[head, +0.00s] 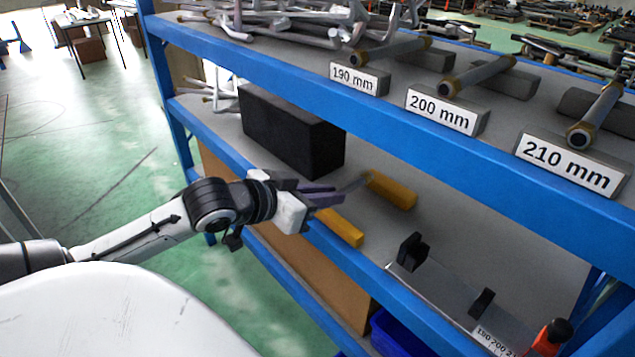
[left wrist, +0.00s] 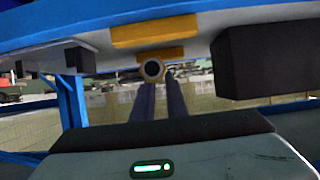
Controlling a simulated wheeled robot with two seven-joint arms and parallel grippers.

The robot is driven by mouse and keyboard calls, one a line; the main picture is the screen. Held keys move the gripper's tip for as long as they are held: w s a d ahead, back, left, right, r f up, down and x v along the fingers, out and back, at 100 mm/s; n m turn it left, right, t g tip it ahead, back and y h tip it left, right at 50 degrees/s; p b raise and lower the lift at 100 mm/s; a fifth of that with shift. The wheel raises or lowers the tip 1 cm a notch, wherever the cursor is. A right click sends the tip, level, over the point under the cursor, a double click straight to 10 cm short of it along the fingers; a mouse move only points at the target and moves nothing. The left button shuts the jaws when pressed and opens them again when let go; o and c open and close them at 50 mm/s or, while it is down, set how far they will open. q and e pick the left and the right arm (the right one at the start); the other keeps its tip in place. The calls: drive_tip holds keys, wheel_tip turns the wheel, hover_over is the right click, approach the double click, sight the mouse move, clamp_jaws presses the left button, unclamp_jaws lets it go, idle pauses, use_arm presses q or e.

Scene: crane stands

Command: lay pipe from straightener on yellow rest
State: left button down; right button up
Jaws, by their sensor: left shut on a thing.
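My left gripper (head: 328,195), with purple fingers, reaches in over the front of the middle shelf. It is shut on a thin grey pipe (head: 353,183), part of which shows beyond the fingertips. In the left wrist view the pipe (left wrist: 152,70) shows its round open end at the fingertips of the left gripper (left wrist: 160,82). The yellow rest is two yellow blocks on the shelf, a far one (head: 392,190) and a near one (head: 341,228). The pipe is close to the far block; I cannot tell whether they touch. My right gripper is out of view.
A large black block (head: 290,130) stands left of the yellow blocks. A grey gauge with black posts (head: 430,285) and an orange bottle (head: 548,340) are at the right. The blue upper shelf edge (head: 400,115) runs above, with labelled pipe stands.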

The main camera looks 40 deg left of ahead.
sight(361, 178)
use_arm(q)
drive_tip(key=w, duration=0.8)
drive_tip(key=shift+w+d+r, duration=0.1)
drive_tip(key=shift+w+d, duration=0.2)
drive_tip(key=shift+w+f, duration=0.2)
drive_tip(key=shift+f, duration=0.15)
drive_tip(key=shift+f+b, duration=0.9)
drive_tip(key=shift+f, duration=1.15)
drive_tip(key=c, duration=1.7)
unclamp_jaws()
drive_tip(key=shift+s, duration=0.1)
drive_tip(key=shift+f, duration=0.1)
drive_tip(key=v, duration=1)
drive_tip(key=shift+s+r, duration=0.1)
drive_tip(key=shift+r, duration=0.1)
